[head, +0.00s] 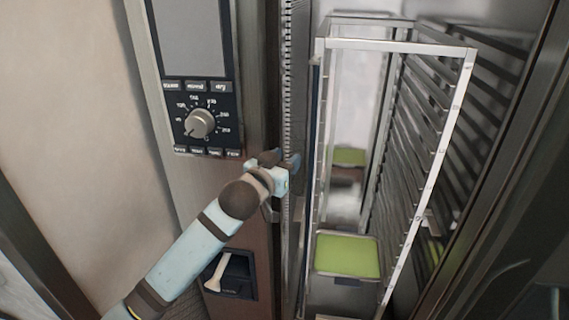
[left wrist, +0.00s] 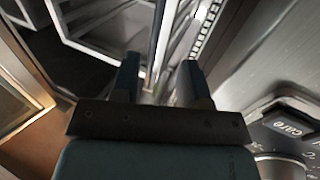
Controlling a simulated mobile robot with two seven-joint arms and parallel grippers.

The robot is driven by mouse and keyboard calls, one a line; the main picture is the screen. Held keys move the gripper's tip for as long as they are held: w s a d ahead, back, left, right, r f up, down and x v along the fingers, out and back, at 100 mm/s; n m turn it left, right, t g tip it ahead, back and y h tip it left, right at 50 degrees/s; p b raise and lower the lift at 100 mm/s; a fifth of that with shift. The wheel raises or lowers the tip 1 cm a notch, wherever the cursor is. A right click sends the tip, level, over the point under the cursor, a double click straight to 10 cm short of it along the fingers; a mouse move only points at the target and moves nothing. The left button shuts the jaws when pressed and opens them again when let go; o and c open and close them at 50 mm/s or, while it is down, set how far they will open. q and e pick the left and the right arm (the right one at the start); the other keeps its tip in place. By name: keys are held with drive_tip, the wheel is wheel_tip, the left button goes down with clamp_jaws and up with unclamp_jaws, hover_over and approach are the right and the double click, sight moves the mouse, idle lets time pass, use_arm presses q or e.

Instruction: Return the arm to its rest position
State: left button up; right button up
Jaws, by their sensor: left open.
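My left arm comes in from the lower left in the head view. Its gripper (head: 284,163) is beside the oven's control column, near the left edge of the open chamber. In the left wrist view the two dark fingers of the left gripper (left wrist: 160,85) stand apart with nothing held between them. Metal rack parts show beyond the fingers. My right gripper is in neither view.
The control panel (head: 208,139) with a round knob (head: 200,123) is just left of the gripper. A tall metal rack (head: 455,110) stands in the chamber, with a green-topped tray (head: 347,255) low down. A dark recess (head: 236,272) lies below the panel.

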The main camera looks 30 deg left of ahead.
use_arm(q)
drive_tip(key=shift+s, duration=0.15)
idle(0.3)
drive_tip(key=s+d+f+g, duration=0.1)
drive_tip(key=s+f, duration=0.2)
drive_tip(key=f, duration=0.3)
drive_tip(key=s+d+f+m+g+p, duration=0.1)
drive_tip(key=s+f, duration=0.2)
drive_tip(key=f, duration=0.3)
drive_tip(key=s+d+f+g, duration=0.1)
drive_tip(key=s+f, duration=0.1)
drive_tip(key=f, duration=0.4)
drive_tip(key=s+d+f+g, duration=0.2)
drive_tip(key=s+f, duration=0.6)
drive_tip(key=s, duration=0.3)
drive_tip(key=s+d+f+g+h+p, duration=0.1)
drive_tip(key=s+d+f+g, duration=0.1)
drive_tip(key=s+f, duration=0.7)
drive_tip(key=shift+s+m+p, duration=0.3)
drive_tip(key=shift+s+m, duration=0.1)
drive_tip(key=shift+s, duration=0.55)
